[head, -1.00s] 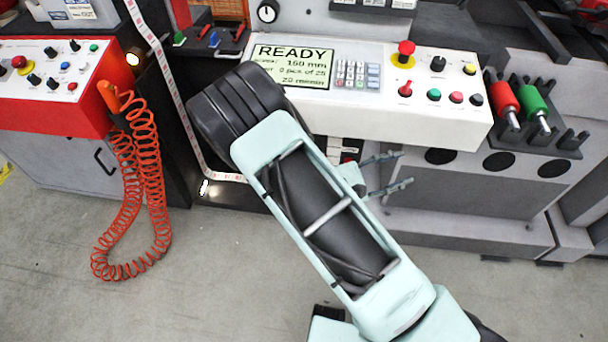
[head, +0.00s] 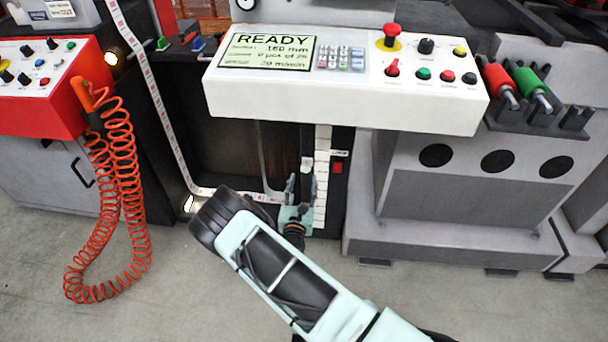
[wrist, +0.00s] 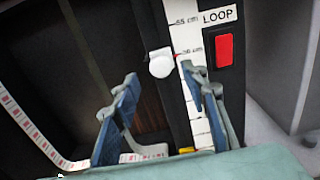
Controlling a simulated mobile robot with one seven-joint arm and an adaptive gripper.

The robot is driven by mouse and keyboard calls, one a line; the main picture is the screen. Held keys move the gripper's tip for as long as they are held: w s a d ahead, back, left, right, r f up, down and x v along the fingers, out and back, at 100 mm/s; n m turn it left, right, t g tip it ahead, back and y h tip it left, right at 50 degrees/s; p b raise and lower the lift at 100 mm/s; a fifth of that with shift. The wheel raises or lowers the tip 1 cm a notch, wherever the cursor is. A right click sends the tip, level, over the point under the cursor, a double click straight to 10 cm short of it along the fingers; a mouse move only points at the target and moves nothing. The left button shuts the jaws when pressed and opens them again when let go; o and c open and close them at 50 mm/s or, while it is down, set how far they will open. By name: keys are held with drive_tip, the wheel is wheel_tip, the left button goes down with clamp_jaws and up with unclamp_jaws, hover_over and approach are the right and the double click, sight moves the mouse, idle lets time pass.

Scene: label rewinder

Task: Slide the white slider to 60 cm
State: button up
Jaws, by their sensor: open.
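In the head view the slider (head: 308,164) is small, left of the scale strip (head: 321,185). My gripper (wrist: 159,80) is open and empty, its two blue fingers pointing up toward the knob. The tips lie either side of it and slightly below in the picture; contact cannot be told. It also shows in the head view (head: 298,182).
A LOOP label (wrist: 217,16) and red block (wrist: 225,50) sit right of the scale. The white control panel (head: 345,103) overhangs above. A printed web (head: 160,105) runs down and across at left. An orange coiled hose (head: 110,200) hangs further left.

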sight(305, 169)
drive_tip(key=w+b, duration=0.1)
drive_tip(key=w, duration=0.4)
drive_tip(key=shift+w+d, duration=0.1)
drive_tip(key=shift+w, duration=0.1)
clamp_jaws()
